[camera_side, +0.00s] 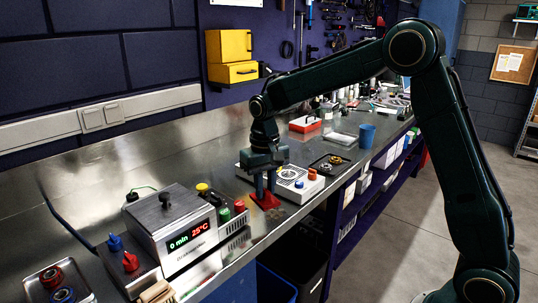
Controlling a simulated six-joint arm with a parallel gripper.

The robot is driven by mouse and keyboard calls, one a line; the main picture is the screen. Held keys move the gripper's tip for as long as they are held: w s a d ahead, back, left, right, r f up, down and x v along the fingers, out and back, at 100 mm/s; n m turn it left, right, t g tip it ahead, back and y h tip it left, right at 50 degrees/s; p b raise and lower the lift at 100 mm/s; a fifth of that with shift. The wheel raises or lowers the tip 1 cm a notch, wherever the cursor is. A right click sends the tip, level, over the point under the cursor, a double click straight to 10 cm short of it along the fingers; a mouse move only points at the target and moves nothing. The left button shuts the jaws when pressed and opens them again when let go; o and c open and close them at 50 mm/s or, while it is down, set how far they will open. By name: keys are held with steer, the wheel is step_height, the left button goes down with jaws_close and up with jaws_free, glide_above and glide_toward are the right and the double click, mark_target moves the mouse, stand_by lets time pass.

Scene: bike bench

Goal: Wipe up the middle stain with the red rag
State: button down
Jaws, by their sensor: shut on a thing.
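My gripper (265,183) points down over the bench and is shut on the red rag (266,200). The rag is at the steel bench top (215,160), near the front edge; I cannot tell whether it presses on the surface.
A blue cup (367,135) stands farther back.

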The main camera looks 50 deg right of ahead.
steer(key=shift+d, duration=0.1)
steer(key=d, duration=0.3)
steer(key=d+f, duration=0.1)
steer(key=shift+w+d+f, duration=0.1)
steer(key=shift+w+d, duration=0.2)
steer(key=shift+w, duration=0.1)
steer(key=shift+f, duration=0.15)
steer(key=shift+f, duration=2.25)
steer(key=shift+f, duration=0.6)
stand_by(0.6)
steer(key=shift+a, duration=0.15)
steer(key=shift+a, duration=0.6)
